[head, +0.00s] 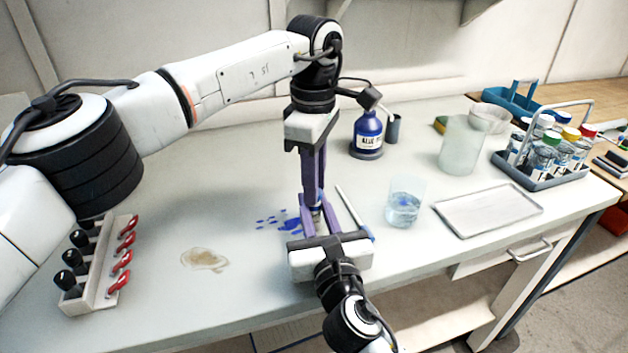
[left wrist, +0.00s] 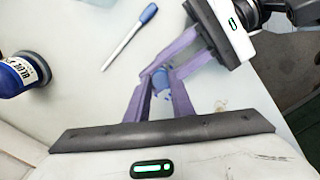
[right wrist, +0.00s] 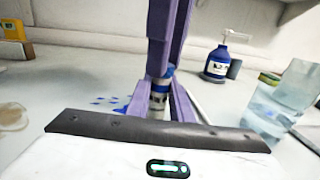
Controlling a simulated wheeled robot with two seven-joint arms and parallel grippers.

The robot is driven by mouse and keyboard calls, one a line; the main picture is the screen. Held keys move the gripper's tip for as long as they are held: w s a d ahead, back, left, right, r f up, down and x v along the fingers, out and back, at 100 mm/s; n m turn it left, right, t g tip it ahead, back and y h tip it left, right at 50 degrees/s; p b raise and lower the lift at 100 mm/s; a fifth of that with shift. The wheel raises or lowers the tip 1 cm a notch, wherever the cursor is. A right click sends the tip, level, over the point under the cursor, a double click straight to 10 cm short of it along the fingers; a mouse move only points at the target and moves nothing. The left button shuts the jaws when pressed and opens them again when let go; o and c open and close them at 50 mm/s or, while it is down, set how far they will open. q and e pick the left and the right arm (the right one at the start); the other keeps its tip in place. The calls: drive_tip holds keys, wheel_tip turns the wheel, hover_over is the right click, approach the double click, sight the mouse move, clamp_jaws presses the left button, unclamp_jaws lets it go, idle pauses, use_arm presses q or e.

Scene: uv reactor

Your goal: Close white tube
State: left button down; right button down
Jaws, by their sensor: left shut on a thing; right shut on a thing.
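The small white tube (head: 317,217) is upright over the middle of the bench, mostly hidden by my grippers in the head view. In the right wrist view the tube (right wrist: 158,97) shows a pale, printed body with a blue cap (right wrist: 167,71) at its top. My left gripper (head: 316,198) comes straight down from above and is shut on the blue cap; the cap also shows in the left wrist view (left wrist: 161,79). My right gripper (head: 318,222) reaches in level from the front and is shut on the tube body. Whether the cap is fully seated cannot be told.
A blue bottle (head: 368,135) stands behind. A dropper (head: 352,210) lies just right of the tube. A beaker of water (head: 403,207), a tray (head: 488,210) and a vial rack (head: 540,172) are further right. A rack with red clips (head: 98,293) is left. Blue spills (head: 290,225) lie beside the grippers.

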use_arm(q)
drive_tip(key=m, duration=0.4)
drive_tip(key=shift+m, duration=0.3)
drive_tip(key=m, duration=0.3)
drive_tip(key=shift+m, duration=0.3)
drive_tip(key=c, duration=1.5)
unclamp_jaws()
drive_tip(key=shift+c, duration=0.2)
drive_tip(key=shift+r, duration=2.25)
